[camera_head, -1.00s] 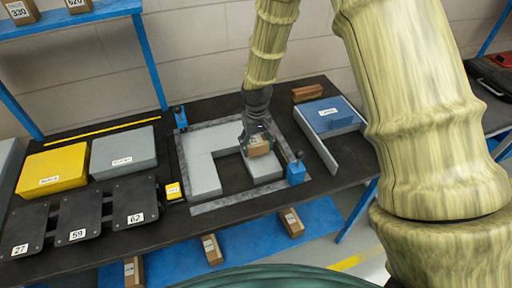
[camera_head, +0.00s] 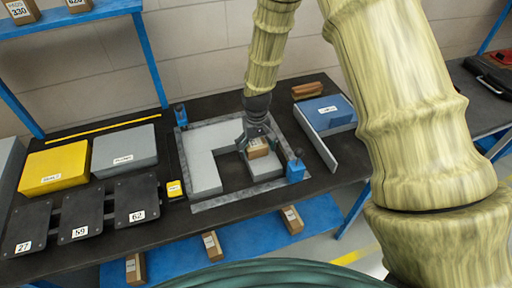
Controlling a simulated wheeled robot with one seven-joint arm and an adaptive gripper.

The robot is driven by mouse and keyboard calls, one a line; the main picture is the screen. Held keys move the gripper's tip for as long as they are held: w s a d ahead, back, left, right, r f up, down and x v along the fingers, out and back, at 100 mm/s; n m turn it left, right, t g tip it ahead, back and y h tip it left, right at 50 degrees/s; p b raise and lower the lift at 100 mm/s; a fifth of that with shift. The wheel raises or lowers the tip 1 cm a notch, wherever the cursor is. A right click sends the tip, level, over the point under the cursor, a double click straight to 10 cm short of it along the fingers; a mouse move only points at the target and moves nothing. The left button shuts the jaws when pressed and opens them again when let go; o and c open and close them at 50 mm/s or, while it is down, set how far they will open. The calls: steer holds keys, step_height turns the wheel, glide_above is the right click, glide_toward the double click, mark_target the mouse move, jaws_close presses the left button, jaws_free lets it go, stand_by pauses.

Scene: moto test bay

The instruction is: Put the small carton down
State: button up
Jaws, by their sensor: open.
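The small carton (camera_head: 258,148) is a brown box with a white label. It rests on or just above a light grey block (camera_head: 266,167) inside the grey frame on the table; I cannot tell whether it touches. My gripper (camera_head: 256,139) is right over the carton, pointing down, with its jaws open around or just above it. The wrist hides the carton's far side.
A blue clamp post (camera_head: 295,170) stands close to the right of the gripper, another (camera_head: 180,117) at the frame's far left corner. A blue box (camera_head: 328,112) lies behind a grey plate. Yellow (camera_head: 53,168) and grey (camera_head: 124,150) boxes lie left. A dark recess lies left of the carton.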

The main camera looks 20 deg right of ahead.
mark_target(256, 145)
step_height(256, 145, up, 12)
steer(key=b, duration=0.4)
stand_by(0.7)
